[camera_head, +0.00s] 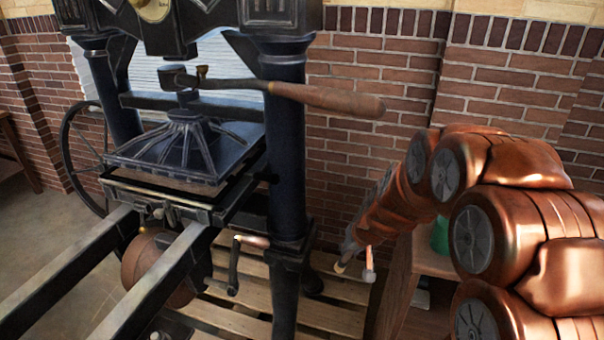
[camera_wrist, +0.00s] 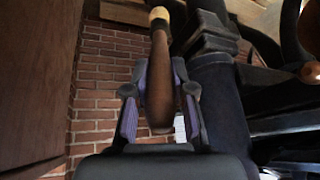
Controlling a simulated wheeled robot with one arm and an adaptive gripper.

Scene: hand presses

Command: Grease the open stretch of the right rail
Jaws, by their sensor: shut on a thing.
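The hand press (camera_head: 185,150) stands at the left of the head view. Its right rail (camera_head: 160,280) runs bare from under the platen towards the lower left, with the left rail (camera_head: 65,265) parallel to it. My gripper (camera_wrist: 160,95) is shut on a brush with a brown wooden handle (camera_wrist: 160,70); its pale yellow end (camera_wrist: 159,14) points away from the wrist. In the head view my gripper hangs low, right of the press's dark column and well apart from the right rail. The brush is too small there to make out clearly.
The press's long wooden-handled lever (camera_head: 325,97) juts right, above my gripper. A crank handle (camera_head: 252,240) sticks out beside the right rail. The dark column (camera_head: 287,150) stands between my gripper and the rails. A wooden cabinet (camera_head: 400,285) holds a green thing (camera_head: 440,236). Pallet slats (camera_head: 325,318) lie below.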

